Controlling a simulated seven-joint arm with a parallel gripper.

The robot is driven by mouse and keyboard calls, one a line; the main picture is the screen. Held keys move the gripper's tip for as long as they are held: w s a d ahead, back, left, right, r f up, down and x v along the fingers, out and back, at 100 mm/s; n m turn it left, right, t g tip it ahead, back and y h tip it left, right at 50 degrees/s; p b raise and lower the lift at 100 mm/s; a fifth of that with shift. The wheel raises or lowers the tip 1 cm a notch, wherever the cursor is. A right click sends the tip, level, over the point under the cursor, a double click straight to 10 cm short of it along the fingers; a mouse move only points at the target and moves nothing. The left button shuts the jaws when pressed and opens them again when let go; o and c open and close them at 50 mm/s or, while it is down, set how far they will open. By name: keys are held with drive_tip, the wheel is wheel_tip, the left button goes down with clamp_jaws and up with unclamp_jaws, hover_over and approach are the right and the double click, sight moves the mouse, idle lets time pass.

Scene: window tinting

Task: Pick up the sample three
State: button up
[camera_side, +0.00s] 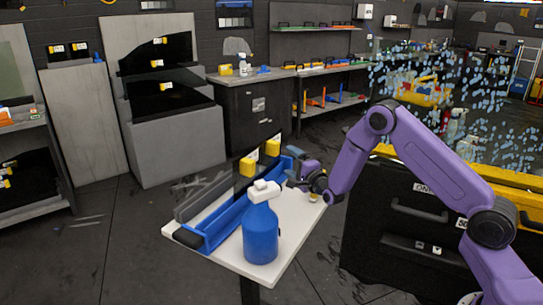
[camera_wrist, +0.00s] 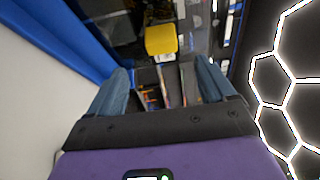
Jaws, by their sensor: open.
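Two yellow tabs (camera_side: 248,165) (camera_side: 272,146) with white labels sit on dark glass samples standing in a blue rack (camera_side: 212,228) in the side view. The labels are too small to read, so I cannot tell which is sample three. My gripper (camera_side: 291,168) is just right of the rack's far end, near the farther tab, with its fingers open. In the wrist view one yellow tab (camera_wrist: 160,40) on dark glass shows ahead of my open fingers (camera_wrist: 162,66), roughly centred between them. Nothing is visibly held. Contact between fingers and glass does not show.
The rack stands on a white table (camera_side: 288,232). A blue spray bottle (camera_side: 261,232) with a white top stands at the front of it. A dark cabinet (camera_side: 400,225) is to the right. Grey stands with dark glass (camera_side: 165,95) are at back left.

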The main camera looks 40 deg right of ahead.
sight(277, 150)
drive_tip(key=shift+w+d+r, duration=0.1)
drive_tip(key=shift+w+d, duration=0.1)
drive_tip(key=shift+w, duration=1.1)
drive_tip(key=shift+w+d+r, duration=0.15)
drive_tip(key=shift+w+d, duration=0.05)
drive_tip(key=shift+w, duration=1.1)
drive_tip(key=shift+w+d+r, duration=0.1)
drive_tip(key=shift+w+d, duration=0.1)
drive_tip(key=shift+w, duration=1.1)
drive_tip(key=c, duration=1.4)
drive_tip(key=shift+r, duration=0.1)
wheel_tip(277, 150, up, 28)
drive_tip(key=shift+f, duration=0.1)
